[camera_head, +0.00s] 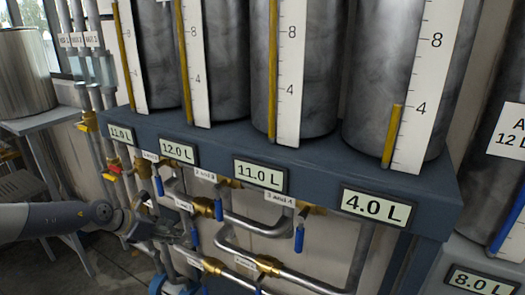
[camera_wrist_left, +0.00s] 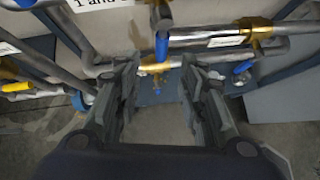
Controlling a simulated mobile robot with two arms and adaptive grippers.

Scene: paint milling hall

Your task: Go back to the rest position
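My left arm comes in from the left edge of the head view, and its gripper (camera_head: 172,228) is low in front of the pipework under the tanks. In the left wrist view the two fingers of my left gripper (camera_wrist_left: 160,75) stand apart with nothing held between them. Beyond the fingertips are a brass valve with a blue handle (camera_wrist_left: 161,47) and further pipes. Whether a finger touches a pipe or handle cannot be told. My right gripper is in neither view.
Several metal tanks (camera_head: 308,60) stand on a blue frame with displays (camera_head: 260,176) reading 11.0, 12.0, 11.0 and 4.0 L. Pipes (camera_head: 255,226) with brass valves and blue handles (camera_head: 299,238) run below. A table (camera_head: 45,120) with a metal drum (camera_head: 22,75) is at left.

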